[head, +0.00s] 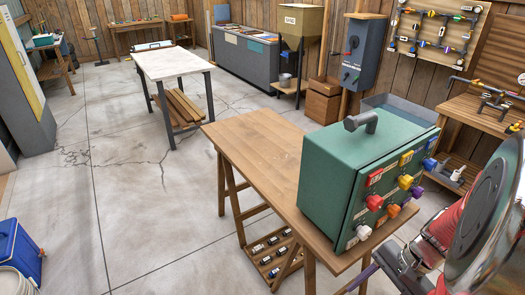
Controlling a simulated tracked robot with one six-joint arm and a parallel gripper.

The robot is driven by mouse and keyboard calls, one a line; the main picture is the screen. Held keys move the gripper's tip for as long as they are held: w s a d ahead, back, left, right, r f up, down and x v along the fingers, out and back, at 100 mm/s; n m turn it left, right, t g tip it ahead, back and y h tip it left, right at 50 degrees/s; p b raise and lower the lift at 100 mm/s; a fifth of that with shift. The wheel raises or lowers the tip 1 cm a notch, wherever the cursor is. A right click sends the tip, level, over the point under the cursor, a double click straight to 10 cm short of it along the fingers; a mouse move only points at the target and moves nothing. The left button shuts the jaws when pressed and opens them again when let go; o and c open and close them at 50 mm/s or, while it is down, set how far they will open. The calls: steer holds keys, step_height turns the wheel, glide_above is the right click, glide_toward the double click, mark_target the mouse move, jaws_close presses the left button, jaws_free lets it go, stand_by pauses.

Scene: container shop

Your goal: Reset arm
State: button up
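My arm comes in from the right edge, with a large dark disc-shaped link and red sections in front. At its lower end, dark grey parts that look like my gripper (392,268) are near the bottom edge, in front of the green box's lower right corner. I cannot make out the fingertips clearly or whether they are apart, and I see no object held there. I cannot tell whether it touches the box or table.
A green box (335,165) with coloured knobs stands on a wooden table (255,150), close to my arm. A white-topped table (170,62) stands behind. The concrete floor at left centre is clear.

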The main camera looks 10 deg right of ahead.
steer(key=w+a+r+n+t+h, duration=0.2)
steer(key=w+a+r+n, duration=0.1)
steer(key=a+r+n, duration=0.4)
steer(key=w+a+r+n+t+h, duration=0.2)
steer(key=a+r+n+h, duration=0.1)
steer(key=a+r+n, duration=0.4)
steer(key=shift+w+a+r+t, duration=0.4)
steer(key=shift+a+r, duration=1.1)
steer(key=shift+r, duration=0.3)
